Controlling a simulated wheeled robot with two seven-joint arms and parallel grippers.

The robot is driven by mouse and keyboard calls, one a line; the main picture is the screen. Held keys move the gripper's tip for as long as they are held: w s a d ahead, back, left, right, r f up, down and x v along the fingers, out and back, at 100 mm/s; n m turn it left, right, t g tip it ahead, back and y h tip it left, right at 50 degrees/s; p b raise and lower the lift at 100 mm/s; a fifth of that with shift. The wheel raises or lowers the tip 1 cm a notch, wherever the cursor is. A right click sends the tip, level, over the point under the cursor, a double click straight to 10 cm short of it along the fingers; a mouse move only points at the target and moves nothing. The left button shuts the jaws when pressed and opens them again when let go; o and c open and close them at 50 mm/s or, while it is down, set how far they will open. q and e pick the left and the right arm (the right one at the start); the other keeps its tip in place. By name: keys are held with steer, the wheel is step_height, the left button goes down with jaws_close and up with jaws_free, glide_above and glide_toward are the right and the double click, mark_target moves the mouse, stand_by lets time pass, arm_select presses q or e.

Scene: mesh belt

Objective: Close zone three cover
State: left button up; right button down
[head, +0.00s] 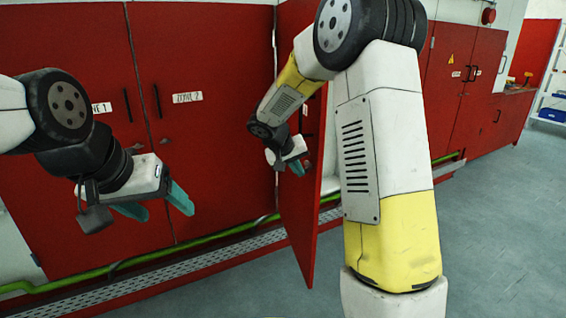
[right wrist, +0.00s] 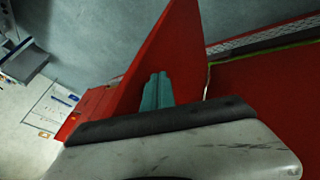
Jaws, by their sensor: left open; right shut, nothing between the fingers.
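The zone three cover is most likely the red door (head: 299,225) standing swung out from the cabinet front, in the middle of the head view. Its label is too hidden to read. My right gripper (head: 289,164) is shut and empty, at the door's side about halfway up. In the right wrist view its teal fingers (right wrist: 157,92) lie together in front of the red door panel (right wrist: 172,50); I cannot tell whether they touch it. My right arm hides part of the door and opening. My left gripper (head: 158,204) is open and empty, before the closed zone 2 door (head: 210,140).
The zone 1 door (head: 60,215) is closed at the left. A green pipe (head: 140,259) and a perforated metal ledge (head: 170,270) run along the cabinet's foot. More red cabinets (head: 465,95) stand at the right. The grey floor (head: 500,200) at the right is clear.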

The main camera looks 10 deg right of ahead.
mark_target(314, 176)
steer(key=shift+w+d+r, duration=0.15)
steer(key=shift+d, duration=1.45)
